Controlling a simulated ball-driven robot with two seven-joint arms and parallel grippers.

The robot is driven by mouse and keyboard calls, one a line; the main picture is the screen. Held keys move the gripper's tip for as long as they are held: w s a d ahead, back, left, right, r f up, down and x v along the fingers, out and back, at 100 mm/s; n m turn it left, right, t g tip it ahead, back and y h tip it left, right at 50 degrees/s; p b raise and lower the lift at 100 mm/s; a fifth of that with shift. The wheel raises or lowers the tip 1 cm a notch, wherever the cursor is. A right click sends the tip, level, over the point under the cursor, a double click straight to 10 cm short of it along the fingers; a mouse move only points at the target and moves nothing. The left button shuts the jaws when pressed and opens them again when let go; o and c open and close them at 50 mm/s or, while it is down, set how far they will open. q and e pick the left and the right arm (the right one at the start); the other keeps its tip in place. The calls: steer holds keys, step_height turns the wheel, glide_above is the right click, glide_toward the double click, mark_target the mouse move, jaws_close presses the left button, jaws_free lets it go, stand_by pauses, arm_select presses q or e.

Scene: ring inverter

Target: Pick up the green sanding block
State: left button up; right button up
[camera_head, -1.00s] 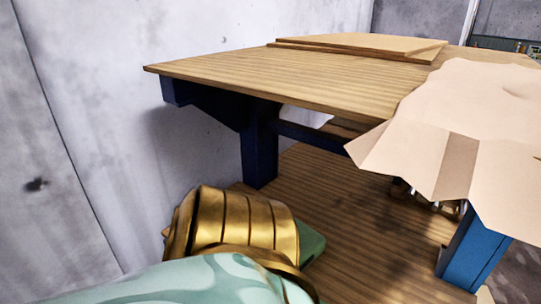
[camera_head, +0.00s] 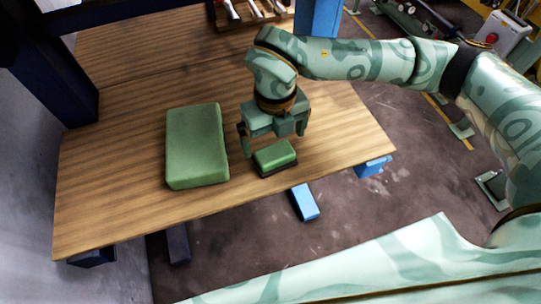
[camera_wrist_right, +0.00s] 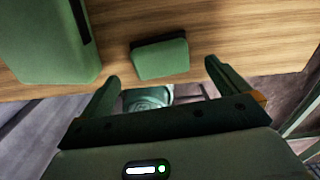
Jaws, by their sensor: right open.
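A small green sanding block (camera_head: 274,154) with a dark underside lies on the wooden board near its front edge. It also shows in the right wrist view (camera_wrist_right: 160,58), ahead of and between the two fingers. My right gripper (camera_head: 274,144) is open, with its fingers apart on either side of the block's far side in the head view. The right wrist view shows the open fingers (camera_wrist_right: 163,76) with nothing between their tips but the near side of the block. I cannot tell whether a finger touches it. My left gripper is not in view.
A larger green box (camera_head: 196,146) lies left of the block, with a narrow strip of bare wood between them. The wooden board (camera_head: 120,215) ends just in front of the block.

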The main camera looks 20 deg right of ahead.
mark_target(275, 152)
steer(key=shift+f, duration=0.35)
steer(key=f, duration=0.1)
steer(key=f+b, duration=0.1)
steer(key=f, duration=0.2)
steer(key=shift+s+f+b, duration=0.25)
steer(key=shift+f+b, duration=0.05)
steer(key=shift+f, duration=0.3)
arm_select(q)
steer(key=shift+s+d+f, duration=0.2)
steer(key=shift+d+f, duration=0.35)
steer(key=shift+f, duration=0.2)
arm_select(e)
steer(key=shift+d, duration=0.1)
steer(key=c, duration=1)
